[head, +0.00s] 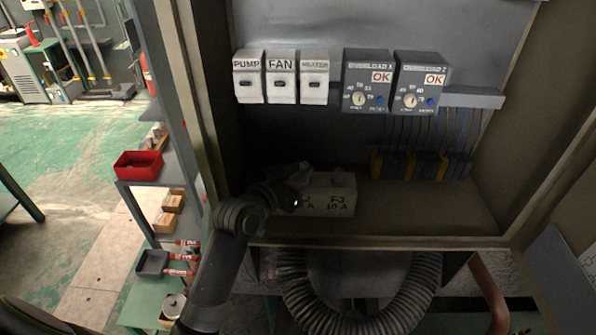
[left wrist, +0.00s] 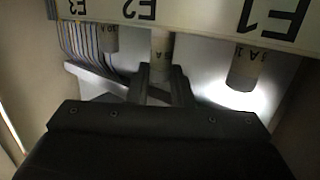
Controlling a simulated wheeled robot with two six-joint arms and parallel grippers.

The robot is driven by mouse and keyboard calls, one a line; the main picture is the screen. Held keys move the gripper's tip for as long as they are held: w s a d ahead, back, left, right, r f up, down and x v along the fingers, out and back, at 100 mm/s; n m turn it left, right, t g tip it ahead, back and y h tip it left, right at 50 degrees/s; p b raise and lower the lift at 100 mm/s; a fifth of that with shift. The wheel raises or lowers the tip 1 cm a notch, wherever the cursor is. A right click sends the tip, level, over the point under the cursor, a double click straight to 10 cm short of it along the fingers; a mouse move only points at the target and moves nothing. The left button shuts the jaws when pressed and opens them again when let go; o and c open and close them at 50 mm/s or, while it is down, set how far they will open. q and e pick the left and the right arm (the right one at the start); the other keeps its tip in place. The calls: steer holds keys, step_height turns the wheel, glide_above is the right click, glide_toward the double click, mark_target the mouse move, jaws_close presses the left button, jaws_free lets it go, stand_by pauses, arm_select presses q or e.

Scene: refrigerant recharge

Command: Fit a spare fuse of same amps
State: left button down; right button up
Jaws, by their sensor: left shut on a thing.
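My left gripper (left wrist: 166,82) is shut on the middle fuse (left wrist: 161,48), beside the middle label. One fuse (left wrist: 108,36), marked 10 A, is to the left, and another (left wrist: 243,68) to the right. My right gripper is out of view.
Wires run down to terminal blocks (head: 408,166) at the right. The cabinet's left frame (head: 192,100) stands close to my left arm. The cabinet floor right of the block is clear.

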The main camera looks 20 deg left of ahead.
arm_select(q)
steer(key=shift+f+b, duration=0.45)
steer(key=shift+f, duration=0.2)
steer(key=c, duration=1.2)
jaws_free()
steer(key=shift+s, duration=0.15)
steer(key=shift+s+a, duration=0.15)
steer(key=shift+s, duration=0.1)
steer(key=v, duration=1.6)
steer(key=shift+s, duration=0.3)
steer(key=shift+a, duration=0.15)
